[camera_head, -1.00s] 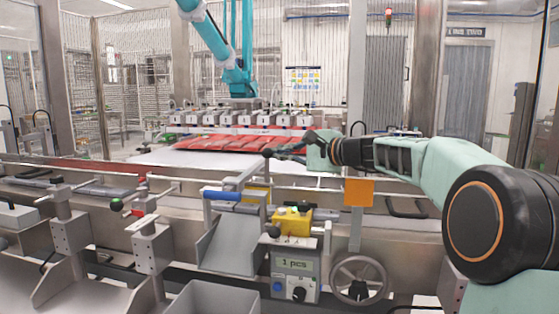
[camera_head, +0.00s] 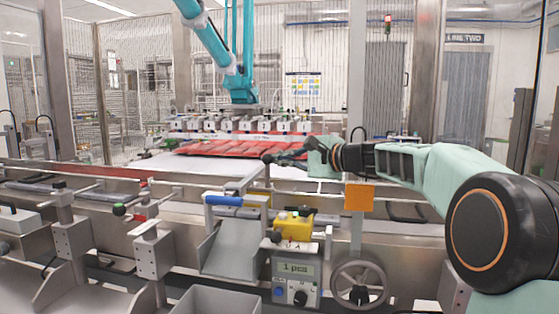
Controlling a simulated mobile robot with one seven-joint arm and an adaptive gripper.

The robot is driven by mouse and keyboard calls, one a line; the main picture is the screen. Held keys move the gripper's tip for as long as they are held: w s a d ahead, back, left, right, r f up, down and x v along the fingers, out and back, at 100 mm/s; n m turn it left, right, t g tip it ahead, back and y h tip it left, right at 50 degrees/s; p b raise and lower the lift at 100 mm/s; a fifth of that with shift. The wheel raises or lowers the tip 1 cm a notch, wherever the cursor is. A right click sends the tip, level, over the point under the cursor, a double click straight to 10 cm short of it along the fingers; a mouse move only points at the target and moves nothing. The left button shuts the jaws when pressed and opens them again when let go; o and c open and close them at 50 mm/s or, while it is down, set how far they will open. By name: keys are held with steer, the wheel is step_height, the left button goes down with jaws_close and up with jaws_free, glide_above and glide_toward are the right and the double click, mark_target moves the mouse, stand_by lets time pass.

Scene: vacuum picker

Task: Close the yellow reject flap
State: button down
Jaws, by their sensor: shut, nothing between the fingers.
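A small yellow panel (camera_head: 259,197), which looks like the reject flap, shows in the head view behind the chute's upper right corner. It is partly hidden by the rail and bracket, and I cannot tell its angle. The sloping grey chute (camera_head: 232,250) is below and left of it, with a blue-grip bar (camera_head: 224,201) across its top. My gripper (camera_head: 268,158) reaches in from the right, above and beyond the yellow panel. It is shut and empty, its tips pointing left over the conveyor, apart from the panel.
A yellow button box (camera_head: 295,226) sits on a grey control unit (camera_head: 296,270) beside a handwheel (camera_head: 359,282). An orange plate (camera_head: 359,197) stands under my forearm. Red packs (camera_head: 250,145) lie beneath the teal picker (camera_head: 238,82). Metal rails run across the front.

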steer(key=v, duration=1.2)
steer(key=shift+a, duration=0.1)
